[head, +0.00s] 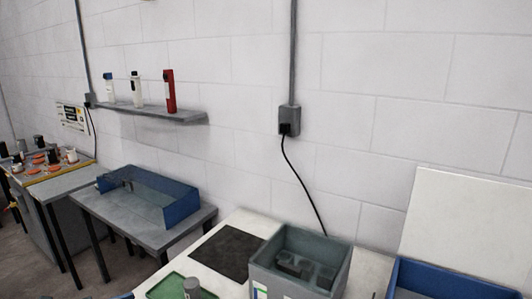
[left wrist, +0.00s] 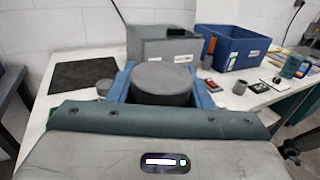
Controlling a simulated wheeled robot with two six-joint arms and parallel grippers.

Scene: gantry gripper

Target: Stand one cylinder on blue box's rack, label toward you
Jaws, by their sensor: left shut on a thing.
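My left gripper (left wrist: 162,88), with blue fingers, is shut on a dark grey cylinder (left wrist: 162,76) in the left wrist view. Its round end faces the camera; its side and any label are hidden. A blue box (left wrist: 234,50) with a white label stands on the white bench beyond, to the right. It also shows at the lower right of the head view (head: 450,280), cut off by the edge. I cannot make out a rack. Another grey cylinder (head: 192,288) stands at the green tray (head: 165,290). My right gripper is not in view.
A grey box (head: 300,265) stands left of the blue box, beside a black mat (head: 228,252). A small grey cylinder (left wrist: 240,88), a red item (left wrist: 208,87) and a teal bottle (left wrist: 290,67) are on the bench's right part.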

